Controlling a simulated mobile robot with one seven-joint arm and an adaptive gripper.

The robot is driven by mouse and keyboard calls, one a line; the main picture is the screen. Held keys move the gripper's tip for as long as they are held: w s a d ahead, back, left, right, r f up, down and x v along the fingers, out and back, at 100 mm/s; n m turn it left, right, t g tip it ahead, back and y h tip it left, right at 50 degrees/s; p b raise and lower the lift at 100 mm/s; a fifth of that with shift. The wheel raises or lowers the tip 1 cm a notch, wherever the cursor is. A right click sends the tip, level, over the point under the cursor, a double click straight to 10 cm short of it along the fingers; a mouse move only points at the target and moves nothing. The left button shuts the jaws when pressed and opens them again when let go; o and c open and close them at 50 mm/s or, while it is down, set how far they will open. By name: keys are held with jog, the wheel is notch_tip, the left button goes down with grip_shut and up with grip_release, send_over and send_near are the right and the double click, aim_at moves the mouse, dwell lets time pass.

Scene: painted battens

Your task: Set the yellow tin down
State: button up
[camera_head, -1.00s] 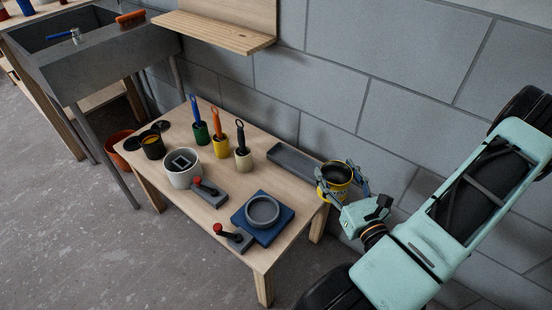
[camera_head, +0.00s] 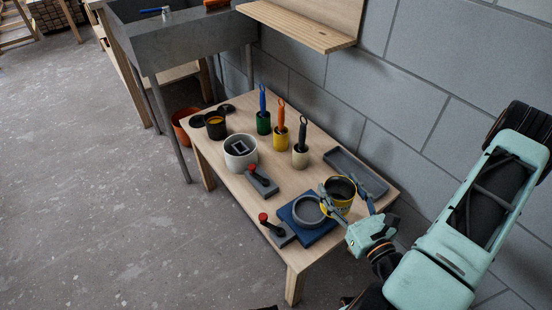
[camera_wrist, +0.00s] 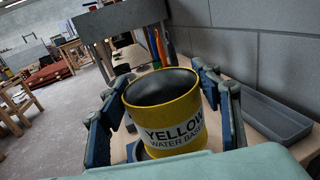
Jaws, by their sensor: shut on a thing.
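The yellow tin (camera_head: 341,194) is upright between the fingers of my gripper (camera_head: 346,202), which is shut on it. In the wrist view the tin (camera_wrist: 166,115) shows a white label reading "YELLOW WATER BASED" and a dark open top. My gripper (camera_wrist: 168,110) has a finger on each side of it. In the head view the tin is over the right part of the wooden table (camera_head: 222,176), beside a blue square base with a grey ring (camera_head: 309,211). I cannot tell whether its bottom touches anything.
A grey tray (camera_head: 356,172) lies along the wall behind the tin. Brushes in green, yellow and cream pots (camera_head: 300,157) stand further left. A white pot (camera_head: 240,153), a black tin (camera_head: 215,126) and two red-knobbed grey blocks (camera_head: 262,182) share the table.

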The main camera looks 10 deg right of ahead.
jog(key=shift+w+f+b, duration=0.1)
jog(key=shift+w+b, duration=0.05)
jog(key=shift+b, duration=0.15)
jog(key=shift+w+d+f+b, duration=0.45)
jog(key=shift+w+f+b, duration=0.75)
jog(key=shift+w+f, duration=1)
jog(key=shift+w+d+f+b, duration=0.4)
jog(key=shift+w+f+b, duration=0.85)
jog(key=shift+w+f, duration=0.95)
jog(key=shift+w+d+f+b, duration=0.45)
jog(key=shift+w+f+b, duration=0.75)
jog(key=shift+w+f, duration=0.95)
jog(key=shift+w+r, duration=0.1)
jog(key=shift+w, duration=0.1)
jog(key=o, duration=1.8)
jog(key=shift+c, duration=0.2)
